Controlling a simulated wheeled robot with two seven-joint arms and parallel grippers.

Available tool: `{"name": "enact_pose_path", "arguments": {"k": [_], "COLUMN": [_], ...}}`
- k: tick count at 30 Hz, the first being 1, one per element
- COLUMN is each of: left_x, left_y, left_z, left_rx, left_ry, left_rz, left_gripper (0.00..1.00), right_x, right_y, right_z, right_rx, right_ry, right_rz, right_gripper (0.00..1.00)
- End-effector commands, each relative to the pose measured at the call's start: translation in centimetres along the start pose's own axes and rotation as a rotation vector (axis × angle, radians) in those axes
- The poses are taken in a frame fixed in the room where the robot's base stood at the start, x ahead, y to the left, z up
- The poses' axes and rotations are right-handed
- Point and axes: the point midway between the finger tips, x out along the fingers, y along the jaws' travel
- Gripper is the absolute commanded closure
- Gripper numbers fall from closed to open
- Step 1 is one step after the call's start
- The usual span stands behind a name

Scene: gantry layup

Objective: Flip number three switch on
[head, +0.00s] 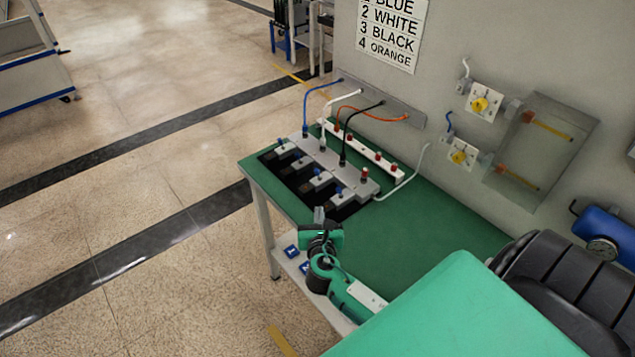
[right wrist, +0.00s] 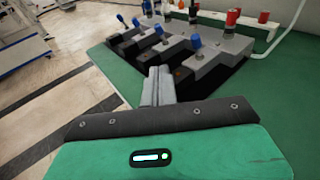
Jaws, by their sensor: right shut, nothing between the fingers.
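A row of grey switch units with blue levers stands on the green bench, each with a dark base. The nearest unit's lever (head: 338,190) shows larger in the right wrist view (right wrist: 197,42). I cannot tell which way the levers are set. My right gripper (head: 319,213) is shut and empty, just in front of the nearest unit, apart from the levers. My left gripper is out of view.
A wall sign (head: 392,34) lists 2 white, 3 black, 4 orange. A white strip with red connectors (head: 378,156) lies behind the units, with cables running above. The green bench top (head: 445,222) is clear to the right. Yellow rotary switches (head: 481,103) are on the wall.

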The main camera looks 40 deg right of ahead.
Motion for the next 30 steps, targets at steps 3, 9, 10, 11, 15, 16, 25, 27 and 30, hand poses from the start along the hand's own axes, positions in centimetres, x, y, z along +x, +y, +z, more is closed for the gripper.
{"name": "enact_pose_path", "arguments": {"k": [3, 9, 10, 11, 15, 16, 25, 27, 30], "left_x": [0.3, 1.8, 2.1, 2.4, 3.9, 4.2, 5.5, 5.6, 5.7], "left_y": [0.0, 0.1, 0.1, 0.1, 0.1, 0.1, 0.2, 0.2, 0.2], "left_z": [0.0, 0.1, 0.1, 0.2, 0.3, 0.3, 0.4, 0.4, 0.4], "left_rx": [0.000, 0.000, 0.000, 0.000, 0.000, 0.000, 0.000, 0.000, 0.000], "left_ry": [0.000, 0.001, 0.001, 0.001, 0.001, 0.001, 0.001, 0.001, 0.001], "left_rz": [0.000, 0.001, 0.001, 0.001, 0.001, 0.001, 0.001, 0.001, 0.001], "left_gripper": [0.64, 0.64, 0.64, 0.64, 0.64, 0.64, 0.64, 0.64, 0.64], "right_x": [0.6, 3.7, 4.4, 5.1, 8.2, 8.8, 13.0, 13.5, 13.8], "right_y": [0.0, 0.0, 0.0, 0.0, 0.0, 0.0, 0.0, 0.0, 0.0], "right_z": [-0.1, -0.3, -0.4, -0.3, -0.4, -0.5, 0.8, 1.0, 1.2], "right_rx": [0.001, 0.003, 0.003, 0.003, 0.003, 0.003, 0.003, 0.002, 0.003], "right_ry": [-0.001, -0.003, -0.002, -0.003, -0.003, -0.002, 0.000, 0.000, 0.001], "right_rz": [-0.001, -0.001, -0.001, -0.001, -0.002, -0.002, -0.001, -0.001, 0.000], "right_gripper": [1.00, 1.00, 1.00, 1.00, 1.00, 1.00, 1.00, 1.00, 1.00]}}
